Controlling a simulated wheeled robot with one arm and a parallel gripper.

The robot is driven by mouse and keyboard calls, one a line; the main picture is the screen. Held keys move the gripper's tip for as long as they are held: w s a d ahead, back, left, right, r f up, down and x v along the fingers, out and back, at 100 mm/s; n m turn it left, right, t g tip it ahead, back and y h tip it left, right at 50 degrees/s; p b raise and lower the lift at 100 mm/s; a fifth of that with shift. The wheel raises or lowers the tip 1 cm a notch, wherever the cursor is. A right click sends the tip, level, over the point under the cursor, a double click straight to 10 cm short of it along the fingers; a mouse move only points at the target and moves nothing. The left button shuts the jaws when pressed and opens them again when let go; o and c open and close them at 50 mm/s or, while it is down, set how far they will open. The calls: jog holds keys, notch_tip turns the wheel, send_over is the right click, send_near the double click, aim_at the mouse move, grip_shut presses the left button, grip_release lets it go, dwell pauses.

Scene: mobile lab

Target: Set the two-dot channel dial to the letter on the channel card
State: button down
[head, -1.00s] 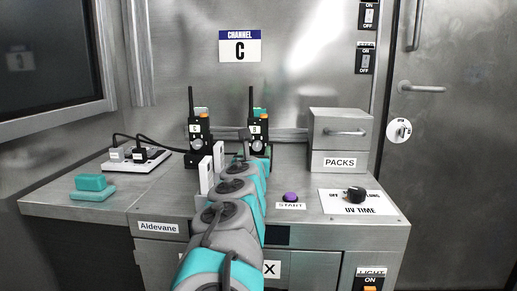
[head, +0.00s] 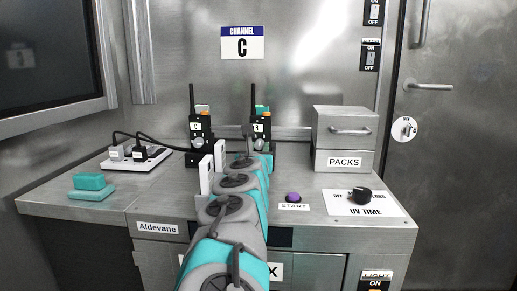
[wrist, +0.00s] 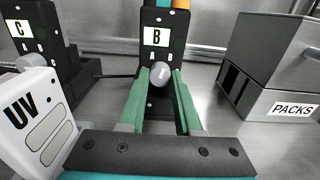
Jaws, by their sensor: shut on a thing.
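The channel card (head: 242,43) on the back wall shows the letter C. Two black radios stand at the back of the counter. The left radio (head: 201,129) reads C, also in the wrist view (wrist: 17,45). The right radio (head: 260,121) reads B, clear in the wrist view (wrist: 155,18). My gripper (wrist: 155,75) is shut on the grey dial (wrist: 159,75) on the right radio's front. My arm covers the gripper in the head view. The dots marking each radio are too small to count surely.
A white UV box (wrist: 35,125) stands close left of my gripper. The PACKS drawer box (head: 343,135) is to the right. A purple START button (head: 293,197) and the black UV TIME knob (head: 361,195) are nearer the front. A power strip (head: 136,157) lies left.

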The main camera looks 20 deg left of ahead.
jog(key=shift+m, duration=0.4)
jog(key=m, duration=0.3)
jog(key=shift+b, duration=0.3)
jog(key=m+b, duration=0.1)
jog(key=m, duration=0.3)
jog(key=shift+a+f+m+b, duration=0.1)
jog(key=shift+m+b, duration=0.2)
jog(key=m+b, duration=0.1)
jog(key=m, duration=0.2)
jog(key=shift+b, duration=0.35)
jog(key=shift+m+b, duration=0.9)
jog(key=shift+m, duration=1.2)
jog(key=c, duration=0.6)
grip_release()
